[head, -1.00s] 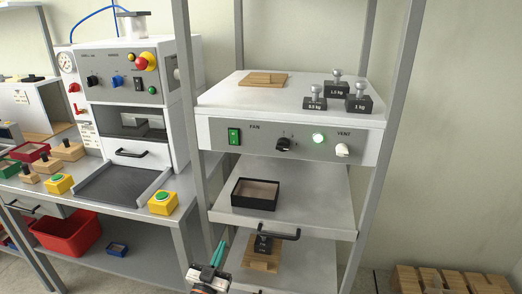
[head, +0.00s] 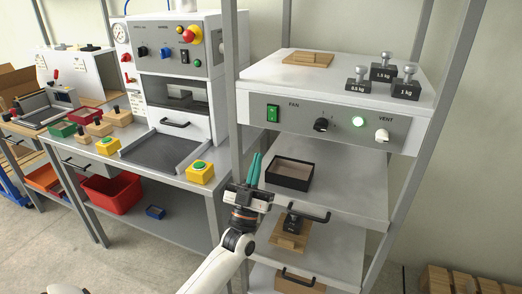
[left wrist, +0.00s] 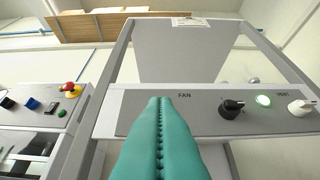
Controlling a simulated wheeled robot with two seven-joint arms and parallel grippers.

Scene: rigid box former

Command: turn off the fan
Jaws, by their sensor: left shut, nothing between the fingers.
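The fan panel (head: 300,118) is a grey strip on the front of a white unit on the rack. My left gripper (head: 254,168) is shut and empty, pointing up, below and slightly left of the switch in the head view. In the left wrist view its teal fingers (left wrist: 160,102) overlap the panel left of the FAN label and the switch is hidden. My right gripper is out of view.
Weights (head: 383,72) and a wooden block (head: 308,58) stand on the unit. A black open box (head: 290,174) is on the shelf below. The rack's left post (head: 231,130) is near my gripper. A machine (head: 182,80) with a yellow button box (head: 200,172) stands left.

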